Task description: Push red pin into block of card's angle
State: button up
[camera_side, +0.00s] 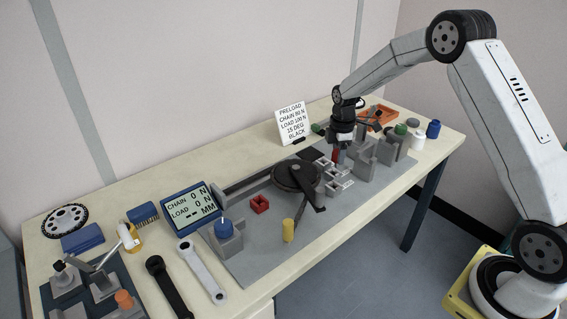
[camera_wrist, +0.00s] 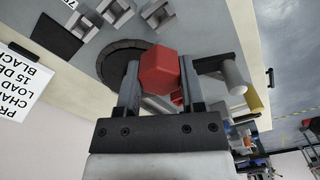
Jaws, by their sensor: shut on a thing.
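My gripper (camera_side: 340,154) is shut on the red pin (camera_side: 335,157) and holds it over the right part of the grey mat. In the wrist view my gripper (camera_wrist: 159,78) has the pin's red, faceted head (camera_wrist: 158,70) between its two fingers. Small grey blocks (camera_side: 332,188) with pale labels stand just below the gripper; their angle marks are too small to read. I cannot tell whether the pin touches a block. The white card (camera_side: 292,124) at the back reads preload, chain 80 N, load 100 N, 15 deg, black.
A dark round disc with a crank arm (camera_side: 300,180) lies left of the blocks. Taller grey holders (camera_side: 363,160) stand close on the right. A yellow cylinder (camera_side: 288,230), a red square piece (camera_side: 260,204) and a display (camera_side: 190,206) reading 0 N are further left.

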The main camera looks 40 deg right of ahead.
aim_at(336, 167)
jog(key=shift+f, duration=0.25)
jog(key=shift+f, duration=2.6)
jog(key=shift+f, duration=2)
dwell(1.4)
jog(key=o, duration=1.1)
jog(key=shift+o, duration=0.2)
jog(key=shift+r, duration=3.9)
